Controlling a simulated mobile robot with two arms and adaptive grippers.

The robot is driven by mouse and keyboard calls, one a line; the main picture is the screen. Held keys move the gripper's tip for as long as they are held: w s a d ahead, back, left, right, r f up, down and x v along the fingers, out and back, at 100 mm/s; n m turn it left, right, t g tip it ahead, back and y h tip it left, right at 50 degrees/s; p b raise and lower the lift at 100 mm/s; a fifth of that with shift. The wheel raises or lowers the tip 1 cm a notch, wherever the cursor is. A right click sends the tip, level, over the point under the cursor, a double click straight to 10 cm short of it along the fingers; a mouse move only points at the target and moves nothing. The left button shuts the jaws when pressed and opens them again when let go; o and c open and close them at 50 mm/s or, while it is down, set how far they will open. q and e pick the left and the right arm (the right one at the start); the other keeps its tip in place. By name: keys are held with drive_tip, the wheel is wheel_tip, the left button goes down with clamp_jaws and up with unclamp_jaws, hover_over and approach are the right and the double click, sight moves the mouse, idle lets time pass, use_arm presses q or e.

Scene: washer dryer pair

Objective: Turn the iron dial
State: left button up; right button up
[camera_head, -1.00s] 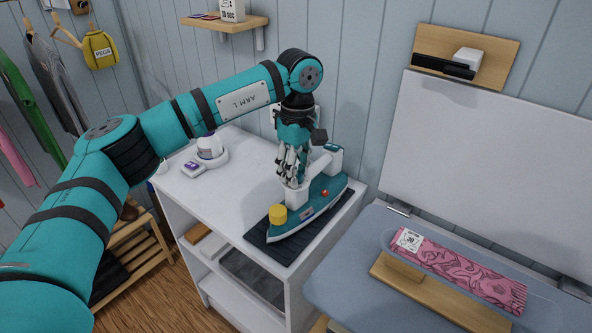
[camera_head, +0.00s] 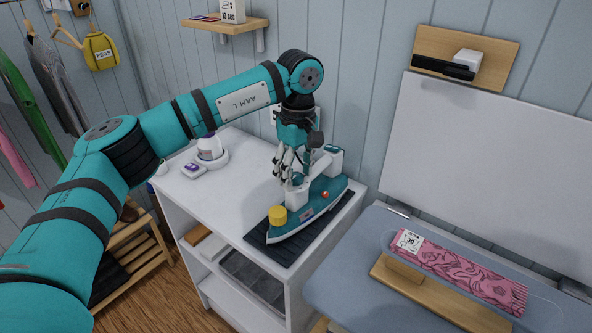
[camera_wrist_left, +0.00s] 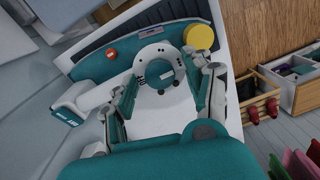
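The teal iron (camera_head: 322,200) lies on a dark ribbed mat (camera_head: 262,235) on the white cabinet. In the left wrist view the iron (camera_wrist_left: 92,68) shows a round white dial ring (camera_wrist_left: 158,53) with dark marks and a teal middle. In the head view, a small teal part of the dial (camera_head: 297,180) shows atop a white block, just below the fingers. My left gripper (camera_head: 287,173) points down over it. In the wrist view its fingers (camera_wrist_left: 166,85) are spread on either side of the dial, with nothing held. Contact cannot be told. My right gripper is not in view.
A yellow knob (camera_head: 278,214) stands on the iron's near end and a red button (camera_head: 325,194) on its side. A white-purple device (camera_head: 210,148) stands left on the cabinet. The ironing board (camera_head: 345,275) with pink cloth (camera_head: 470,278) is at right.

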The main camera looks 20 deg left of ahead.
sight(297, 175)
use_arm(q)
drive_tip(key=shift+r, duration=0.2)
wheel_tip(297, 175, up, 12)
drive_tip(key=shift+w+f, duration=0.2)
idle(0.3)
drive_tip(key=shift+f, duration=0.1)
